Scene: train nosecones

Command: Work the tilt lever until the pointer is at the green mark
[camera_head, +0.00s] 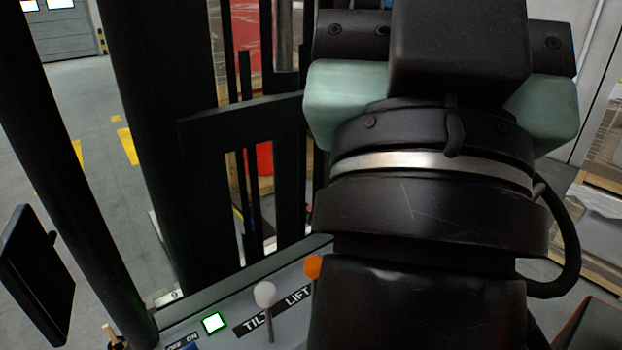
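The tilt lever (265,295) has a pale grey ball knob on a thin stem and stands on the grey console beside the white-on-black TILT label (256,323). My gripper (445,95), black with teal parts on both sides, fills the upper right of the head view, well above and to the right of the lever and apart from it. Its fingertips cannot be made out, so its opening does not show. I cannot make out a pointer or a green mark on a scale.
The orange knob of the lift lever (313,267) is just right of the tilt lever, partly behind my arm. A green-rimmed lit square (213,322) is on the console to the left. Black mast bars (160,130) rise behind. A dark screen (38,275) stands at left.

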